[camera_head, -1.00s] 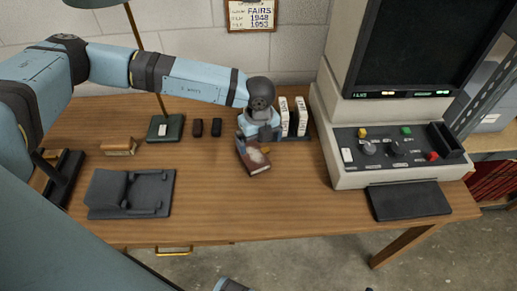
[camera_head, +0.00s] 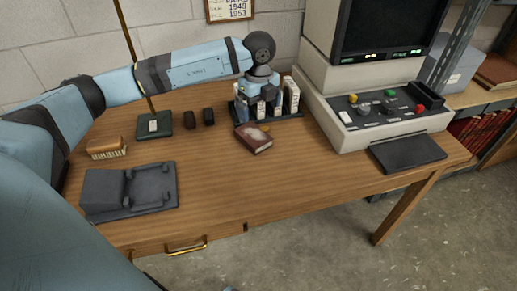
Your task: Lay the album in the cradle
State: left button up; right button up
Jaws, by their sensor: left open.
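The album (camera_head: 254,139), a small dark red book with a pale patch on its cover, lies flat on the wooden desk, right of the middle. The dark grey cradle (camera_head: 150,187) lies on the desk at the front left, with a raised block on its left side and nothing on it. My left gripper (camera_head: 262,108) is open and empty, just behind and above the album, in front of the rack of white boxes. A gap shows between it and the album. My right gripper is not in view.
A brush (camera_head: 106,149), a green lamp base (camera_head: 154,125) and two small dark blocks (camera_head: 201,118) stand along the back left. White boxes (camera_head: 291,96) stand in a dark rack. A large reader machine (camera_head: 385,115) fills the right. The desk between album and cradle is clear.

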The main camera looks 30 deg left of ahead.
pick_arm(q)
jog(key=b, duration=0.1)
send_over(260, 140)
jog(key=f, duration=0.8)
jog(key=shift+s, duration=0.25)
jog(key=shift+f, duration=0.7)
jog(key=f, duration=0.3)
jog(key=f+b, duration=0.1)
jog(key=shift+w+f, duration=0.25)
jog(key=shift+w, duration=0.05)
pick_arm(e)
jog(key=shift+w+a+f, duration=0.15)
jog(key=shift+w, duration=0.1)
pick_arm(q)
jog(key=shift+c, duration=0.5)
